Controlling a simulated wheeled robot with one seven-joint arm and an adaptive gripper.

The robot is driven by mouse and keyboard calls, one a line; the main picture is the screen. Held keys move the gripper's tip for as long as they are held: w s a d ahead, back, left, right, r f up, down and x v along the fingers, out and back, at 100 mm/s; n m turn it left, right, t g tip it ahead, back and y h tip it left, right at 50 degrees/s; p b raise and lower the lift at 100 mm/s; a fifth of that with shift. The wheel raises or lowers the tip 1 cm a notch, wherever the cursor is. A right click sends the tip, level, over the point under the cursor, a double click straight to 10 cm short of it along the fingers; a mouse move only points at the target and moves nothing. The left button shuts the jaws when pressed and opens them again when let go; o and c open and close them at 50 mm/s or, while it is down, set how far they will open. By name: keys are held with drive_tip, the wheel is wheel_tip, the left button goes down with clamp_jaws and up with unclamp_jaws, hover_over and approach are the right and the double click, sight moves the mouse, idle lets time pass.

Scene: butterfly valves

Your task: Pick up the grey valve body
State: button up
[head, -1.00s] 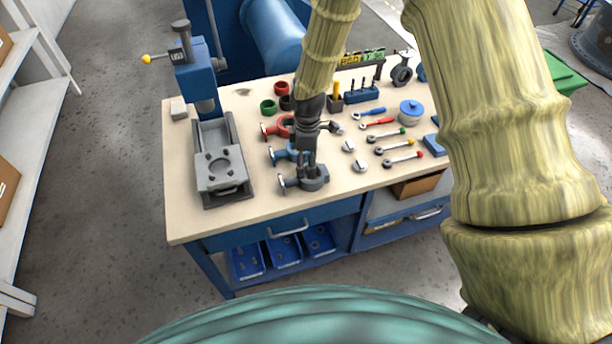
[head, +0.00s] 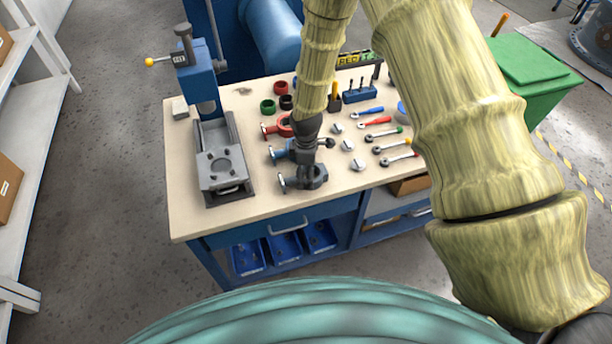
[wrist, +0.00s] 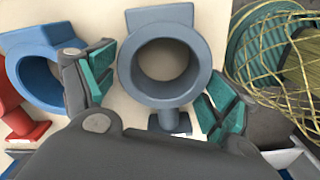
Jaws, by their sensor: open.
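The grey valve body (head: 313,179) is a ring with a stem and foot, lying near the front edge of the workbench in the head view. In the wrist view the grey valve body (wrist: 140,60) lies between the two teal-padded fingers. My gripper (head: 306,168) is over it from above, open. In the wrist view my gripper (wrist: 160,95) has one finger on each side of the ring, with small gaps showing. A blue valve body (wrist: 38,72) lies close to the left finger. A red valve body (head: 285,126) lies farther back.
The workbench (head: 225,220) also holds a grey vise-like fixture (head: 222,168) under a blue press (head: 197,75) at left. Wrenches (head: 392,146) and small round silver parts lie to the right. A green bin (head: 530,75) stands beyond the bench.

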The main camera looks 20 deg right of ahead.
drive_tip(key=c, duration=1.2)
drive_tip(key=shift+o, duration=0.2)
drive_tip(key=shift+r, duration=0.15)
